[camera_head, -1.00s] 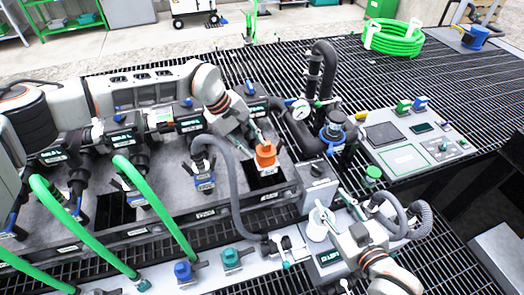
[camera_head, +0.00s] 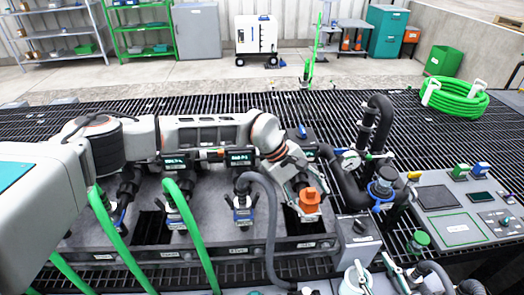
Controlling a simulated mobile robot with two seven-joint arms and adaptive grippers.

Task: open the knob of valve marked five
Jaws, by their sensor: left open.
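An orange knob (camera_head: 310,200) stands upright on a block in the grey manifold deck, right of its middle. My left arm reaches across from the left, and my left gripper (camera_head: 303,184) points down at the knob, close above it. The fingers are open; whether they touch the knob cannot be told. Small dark label plates with green writing, such as one label (camera_head: 240,158), sit along the manifold. Their numbers are too small to read, so I cannot tell which valve is marked five. My right gripper is not in view.
A grey hose (camera_head: 268,200) arches left of the knob. Green hoses (camera_head: 195,240) rise at front left. A black pipe with a gauge (camera_head: 350,160) and a blue-collared valve (camera_head: 382,188) stand to the right. A control panel (camera_head: 455,215) lies at far right. Open grating stretches behind.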

